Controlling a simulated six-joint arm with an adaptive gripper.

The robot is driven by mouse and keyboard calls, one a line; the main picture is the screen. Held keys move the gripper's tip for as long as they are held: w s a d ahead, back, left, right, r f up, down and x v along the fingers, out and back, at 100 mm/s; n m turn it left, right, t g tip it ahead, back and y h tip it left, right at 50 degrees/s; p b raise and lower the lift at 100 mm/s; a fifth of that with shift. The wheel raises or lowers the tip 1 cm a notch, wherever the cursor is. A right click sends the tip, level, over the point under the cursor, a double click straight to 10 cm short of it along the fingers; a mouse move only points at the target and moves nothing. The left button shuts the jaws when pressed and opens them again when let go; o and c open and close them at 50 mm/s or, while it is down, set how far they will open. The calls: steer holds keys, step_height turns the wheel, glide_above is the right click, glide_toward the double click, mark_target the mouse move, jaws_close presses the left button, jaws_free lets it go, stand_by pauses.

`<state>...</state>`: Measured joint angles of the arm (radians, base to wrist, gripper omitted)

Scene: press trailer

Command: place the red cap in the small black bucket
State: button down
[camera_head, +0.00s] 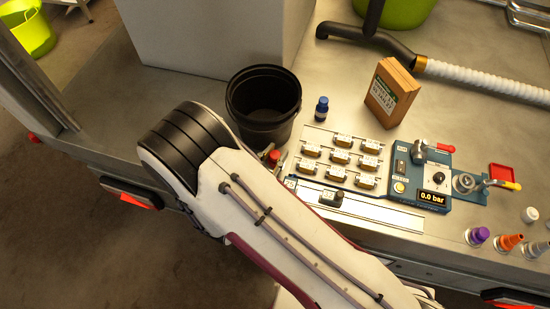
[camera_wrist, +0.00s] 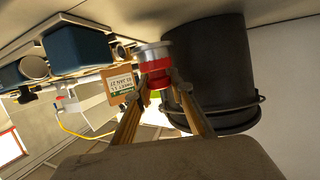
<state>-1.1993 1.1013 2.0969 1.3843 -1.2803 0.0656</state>
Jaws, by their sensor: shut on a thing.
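The black bucket (camera_head: 268,132) stands upright on the bench, left of the valve panel, with its open mouth facing up and its inside looking empty. In the wrist view the bucket (camera_wrist: 215,75) fills the right centre. The red cap (camera_wrist: 155,67), with a silver-grey end, is between the two fingertips of my gripper (camera_wrist: 155,84), which is shut on it. The cap also shows as a small red spot (camera_head: 273,156) at the bucket's lower front right, outside the bucket. My arm hides most of my gripper in the head view.
A pale block (camera_head: 215,35) stands behind the bucket. Bare bench lies to the bucket's left.

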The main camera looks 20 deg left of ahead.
steer(key=shift+f, duration=1.3)
steer(key=shift+f, duration=0.15)
steer(key=c, duration=1.8)
jaws_free()
steer(key=shift+s+r, duration=0.2)
steer(key=shift+v, duration=5.85)
